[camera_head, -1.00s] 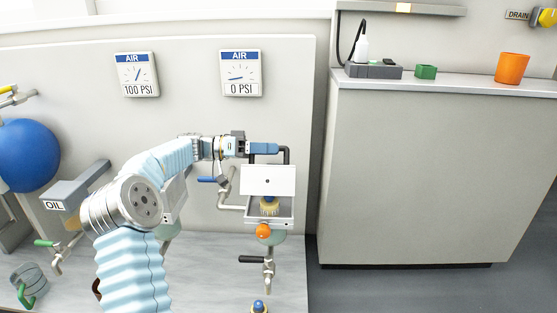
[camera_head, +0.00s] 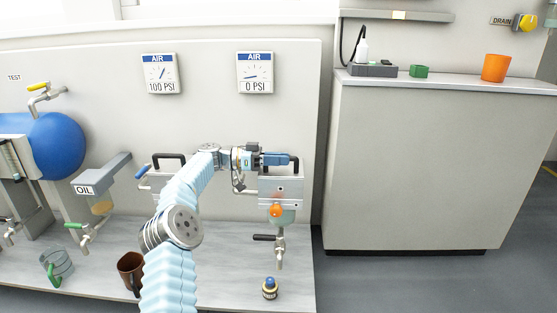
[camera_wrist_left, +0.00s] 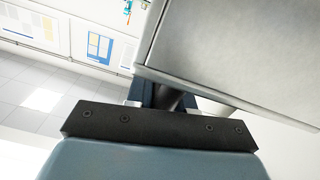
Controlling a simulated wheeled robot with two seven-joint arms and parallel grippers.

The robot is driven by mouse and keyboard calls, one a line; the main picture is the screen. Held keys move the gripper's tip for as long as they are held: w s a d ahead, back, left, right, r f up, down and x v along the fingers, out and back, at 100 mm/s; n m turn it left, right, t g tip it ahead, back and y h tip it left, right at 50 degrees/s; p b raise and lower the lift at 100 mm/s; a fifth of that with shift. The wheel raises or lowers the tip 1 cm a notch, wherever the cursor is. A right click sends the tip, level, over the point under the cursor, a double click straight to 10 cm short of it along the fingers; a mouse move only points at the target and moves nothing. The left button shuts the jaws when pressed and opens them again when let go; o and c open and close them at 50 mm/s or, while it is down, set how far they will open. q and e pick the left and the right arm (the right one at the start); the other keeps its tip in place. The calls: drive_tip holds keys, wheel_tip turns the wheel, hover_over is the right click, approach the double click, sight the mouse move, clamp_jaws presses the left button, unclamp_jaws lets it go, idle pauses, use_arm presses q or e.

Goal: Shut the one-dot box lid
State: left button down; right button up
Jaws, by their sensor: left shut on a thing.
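The one-dot box (camera_head: 268,200) is a grey metal box on the wall panel, with a dark dot on its lid (camera_head: 270,185). The lid looks lowered onto the box and no open inside shows; whether any thin gap is left I cannot tell. My left gripper (camera_head: 288,160) is at the top of the box, shut on the black lid handle (camera_head: 297,168), whose right part sticks out past the fingers. In the left wrist view the fingers (camera_wrist_left: 165,95) close around a dark bar beside a grey metal plate (camera_wrist_left: 235,50). My right gripper is not in view.
An orange ball (camera_head: 276,211) and a tap (camera_head: 279,245) are below the box. A small yellow-and-blue part (camera_head: 270,288) and a brown mug (camera_head: 131,270) stand on the bench. Another black handle (camera_head: 168,158) is left of my arm. Gauges (camera_head: 255,73) hang above.

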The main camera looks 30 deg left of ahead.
use_arm(q)
drive_tip(key=c, duration=1.1)
unclamp_jaws()
drive_tip(key=shift+s+r, duration=0.1)
drive_tip(key=shift+r, duration=0.05)
drive_tip(key=shift+r, duration=0.15)
wheel_tip(320, 180, up, 2)
drive_tip(key=shift+r+p, duration=0.15)
drive_tip(key=shift+p, duration=0.45)
drive_tip(key=s+d+r+b, duration=0.3)
drive_tip(key=s+d+r, duration=0.4)
drive_tip(key=s+r, duration=0.3)
drive_tip(key=shift+s+r, duration=0.2)
drive_tip(key=shift+s, duration=0.9)
